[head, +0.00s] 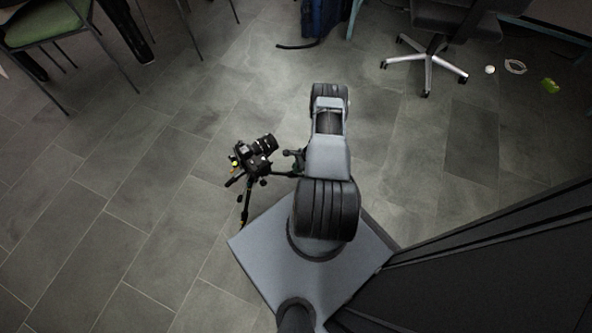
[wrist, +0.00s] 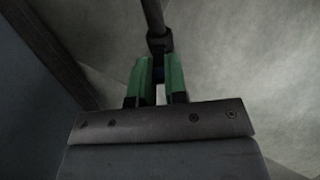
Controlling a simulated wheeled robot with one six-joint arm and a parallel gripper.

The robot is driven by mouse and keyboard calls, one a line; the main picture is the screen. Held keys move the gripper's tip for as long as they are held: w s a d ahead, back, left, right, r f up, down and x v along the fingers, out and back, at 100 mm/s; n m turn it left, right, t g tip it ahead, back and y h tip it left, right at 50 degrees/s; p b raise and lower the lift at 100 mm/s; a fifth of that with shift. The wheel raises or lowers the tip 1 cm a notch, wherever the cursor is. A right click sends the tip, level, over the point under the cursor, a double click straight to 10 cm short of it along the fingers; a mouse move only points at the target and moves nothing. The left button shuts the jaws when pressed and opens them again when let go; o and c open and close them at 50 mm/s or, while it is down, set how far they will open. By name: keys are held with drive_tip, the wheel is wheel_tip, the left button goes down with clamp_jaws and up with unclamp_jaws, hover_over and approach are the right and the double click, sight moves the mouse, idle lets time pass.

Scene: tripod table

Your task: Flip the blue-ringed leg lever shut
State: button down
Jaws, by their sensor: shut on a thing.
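The black tripod (head: 244,208) stands on the floor left of my arm, with a black camera (head: 256,150) on top. One of its legs reaches right and passes under my arm. In the wrist view a dark tripod leg (wrist: 152,16) comes down from the top to a dark collar (wrist: 160,43) at my fingertips. My gripper (wrist: 159,66) has green fingers on either side of a small dark, bluish part (wrist: 158,72), which appears to be the leg lever. Its lever angle cannot be told.
A wheeled office chair (head: 432,50) stands at the top right, and a green-seated chair (head: 45,25) at the top left. Small objects, including a green one (head: 550,85), lie on the floor at the right. The tiled floor left of the tripod is clear.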

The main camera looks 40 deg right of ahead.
drive_tip(key=b, duration=0.1)
drive_tip(key=f+y+b, duration=0.1)
drive_tip(key=b, duration=0.1)
drive_tip(key=shift+s+d+f+t+y, duration=0.1)
drive_tip(key=shift+d+f+t+y, duration=0.2)
drive_tip(key=shift+t, duration=0.1)
drive_tip(key=y+b, duration=0.1)
drive_tip(key=t+y+b, duration=0.1)
drive_tip(key=b, duration=0.1)
drive_tip(key=shift+s+d+f, duration=0.2)
drive_tip(key=shift+d, duration=0.05)
drive_tip(key=y, duration=0.1)
drive_tip(key=t+y+b, duration=0.1)
drive_tip(key=shift+s+d+f+y, duration=0.1)
drive_tip(key=shift+d+f+y, duration=0.1)
drive_tip(key=shift+y, duration=0.2)
drive_tip(key=shift+f+t+y, duration=0.25)
drive_tip(key=shift+t+y, duration=0.1)
drive_tip(key=shift+y, duration=0.3)
drive_tip(key=shift+f+t+y, duration=0.2)
drive_tip(key=shift+t+y, duration=0.15)
drive_tip(key=shift+y, duration=0.6)
drive_tip(key=c, duration=1.1)
unclamp_jaws()
drive_tip(key=shift+c, duration=0.2)
drive_tip(key=shift+r, duration=0.1)
